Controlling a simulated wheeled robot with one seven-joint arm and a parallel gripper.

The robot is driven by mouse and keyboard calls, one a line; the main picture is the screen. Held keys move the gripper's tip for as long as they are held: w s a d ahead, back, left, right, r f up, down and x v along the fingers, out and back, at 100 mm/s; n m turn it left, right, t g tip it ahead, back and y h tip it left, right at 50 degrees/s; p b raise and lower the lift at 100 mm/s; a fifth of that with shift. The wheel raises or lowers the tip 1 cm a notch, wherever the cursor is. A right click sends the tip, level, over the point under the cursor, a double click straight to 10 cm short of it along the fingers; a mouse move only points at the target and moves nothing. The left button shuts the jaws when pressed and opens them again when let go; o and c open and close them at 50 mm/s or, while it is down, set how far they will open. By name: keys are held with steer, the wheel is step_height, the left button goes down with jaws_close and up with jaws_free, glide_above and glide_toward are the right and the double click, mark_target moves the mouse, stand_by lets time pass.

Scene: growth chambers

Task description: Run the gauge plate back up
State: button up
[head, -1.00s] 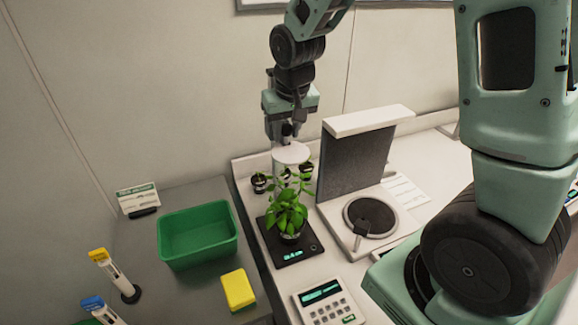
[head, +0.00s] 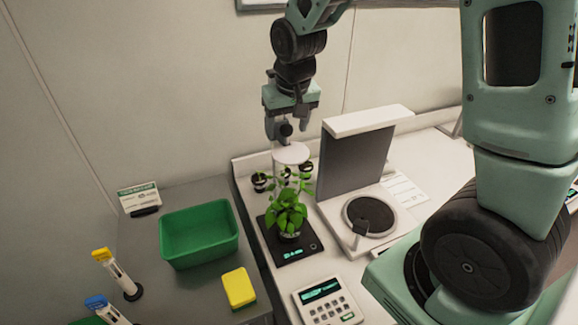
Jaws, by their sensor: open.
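The gauge plate (head: 291,153) is a round white disc, seen just above the green leafy plant (head: 287,213). The plant stands in a clear pot on a black scale (head: 289,251) with a lit display. A small dark knob (head: 286,130) shows above the plate. My gripper (head: 288,135) points down over the plate, open, with its fingers spread on either side of the knob. I cannot tell whether either finger touches it. Leaves and the plate hide part of what stands behind them.
A white stand with a grey upright panel (head: 356,160) and round dark disc is close on the right. A keypad box (head: 328,301) is in front. A green bin (head: 199,233), yellow block (head: 239,288) and small sign (head: 139,198) are left. The wall is close behind.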

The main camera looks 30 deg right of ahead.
mark_target(290, 150)
steer(key=p+v, duration=0.4)
steer(key=v, duration=0.2)
steer(key=shift+r, duration=0.25)
stand_by(0.4)
stand_by(0.5)
